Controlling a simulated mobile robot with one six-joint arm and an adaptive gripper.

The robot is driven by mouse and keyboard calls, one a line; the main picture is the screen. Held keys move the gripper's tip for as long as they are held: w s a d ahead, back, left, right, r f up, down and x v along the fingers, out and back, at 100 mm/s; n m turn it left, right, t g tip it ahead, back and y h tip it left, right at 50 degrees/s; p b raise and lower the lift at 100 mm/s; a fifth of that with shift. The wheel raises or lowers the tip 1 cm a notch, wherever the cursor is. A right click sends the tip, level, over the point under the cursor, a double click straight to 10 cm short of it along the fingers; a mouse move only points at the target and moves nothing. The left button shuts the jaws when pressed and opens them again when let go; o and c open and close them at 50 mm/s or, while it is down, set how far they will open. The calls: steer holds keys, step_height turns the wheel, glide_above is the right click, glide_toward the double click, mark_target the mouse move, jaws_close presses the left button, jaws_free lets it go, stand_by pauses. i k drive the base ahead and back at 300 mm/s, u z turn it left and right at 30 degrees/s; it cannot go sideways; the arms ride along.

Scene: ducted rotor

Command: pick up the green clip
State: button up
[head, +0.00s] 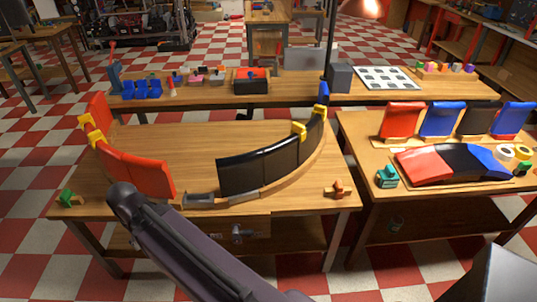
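A small green piece (67,196) sits with a tan block at the front left corner of the near table and looks like the green clip. A teal-green piece (387,177) stands at the left edge of the right table, and another small green piece (523,169) is at that table's right side. Their exact shapes are too small to tell. My dark arm link crosses the bottom middle of the head view, and its upper end is near the near table's front edge. My gripper is not visible.
The near table (250,203) carries a curved ring with red panels (135,170), black panels (255,168) and yellow clips (299,130). An orange piece (338,189) sits at its front right. The right table (350,130) holds red, blue and black panels. Checkered floor is open at left.

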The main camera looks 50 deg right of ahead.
mark_target(65, 197)
steer(key=z, duration=0.85)
steer(key=k, duration=0.65)
steer(key=u, duration=0.25)
steer(key=i, duration=0.5)
steer(key=u, duration=0.55)
steer(key=i, duration=0.9)
steer(key=z, duration=0.05)
